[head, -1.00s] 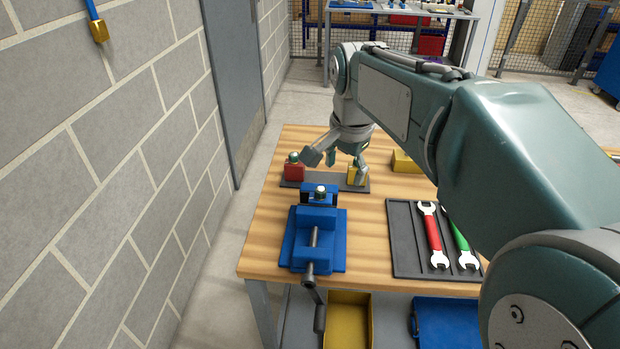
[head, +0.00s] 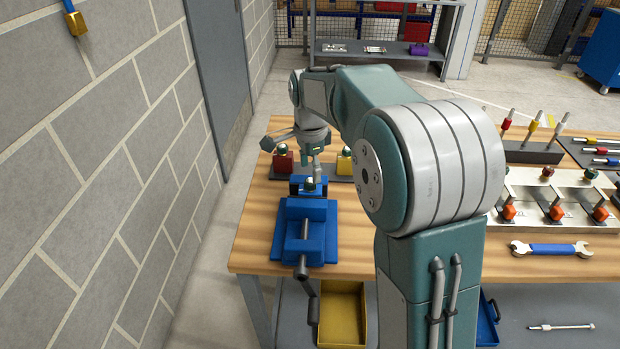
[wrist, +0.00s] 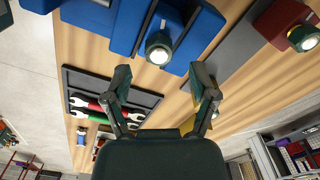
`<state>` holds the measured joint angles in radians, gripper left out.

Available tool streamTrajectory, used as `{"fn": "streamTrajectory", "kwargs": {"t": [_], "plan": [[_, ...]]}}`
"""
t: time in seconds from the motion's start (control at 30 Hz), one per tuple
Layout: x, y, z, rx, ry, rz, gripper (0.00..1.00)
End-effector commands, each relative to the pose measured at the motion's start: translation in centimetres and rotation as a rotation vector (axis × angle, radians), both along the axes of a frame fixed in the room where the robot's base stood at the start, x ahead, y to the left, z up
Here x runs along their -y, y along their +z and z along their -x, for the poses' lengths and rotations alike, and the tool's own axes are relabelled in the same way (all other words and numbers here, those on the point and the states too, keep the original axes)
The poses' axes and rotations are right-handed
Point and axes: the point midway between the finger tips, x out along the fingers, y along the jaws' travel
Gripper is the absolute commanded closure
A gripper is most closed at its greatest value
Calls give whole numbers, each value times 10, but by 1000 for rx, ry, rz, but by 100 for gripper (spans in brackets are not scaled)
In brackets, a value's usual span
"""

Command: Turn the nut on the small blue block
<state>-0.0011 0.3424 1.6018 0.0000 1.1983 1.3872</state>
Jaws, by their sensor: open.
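The small blue block (head: 296,184) stands at the far end of the blue vise (head: 318,215), with a dark green nut (head: 309,184) on a pale stud facing up. In the wrist view the nut (wrist: 157,48) shows in front of the blue block (wrist: 192,32), just beyond my fingertips and in line with the gap between them. My gripper (wrist: 162,78) is open and empty, with one finger on each side of that gap. I see no contact with the nut.
A red block (head: 283,162) and a yellow block (head: 345,166), each with a nut, stand close behind. A dark tray with wrenches (wrist: 112,92) shows in the wrist view. A valve rack (head: 550,200) and a blue-handled wrench (head: 552,249) lie right. A wall runs along the left.

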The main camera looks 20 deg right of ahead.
Motion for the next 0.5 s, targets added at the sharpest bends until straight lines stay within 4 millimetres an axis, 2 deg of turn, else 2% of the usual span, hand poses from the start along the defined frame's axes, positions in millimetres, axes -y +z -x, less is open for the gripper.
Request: {"fn": "streamTrajectory", "kwargs": {"t": [0.1,0.2,0.5], "plan": [[0,-18,0,-2,1,0,26],[0,-27,0,0,1,0,26],[0,-33,0,1,1,0,26]]}}
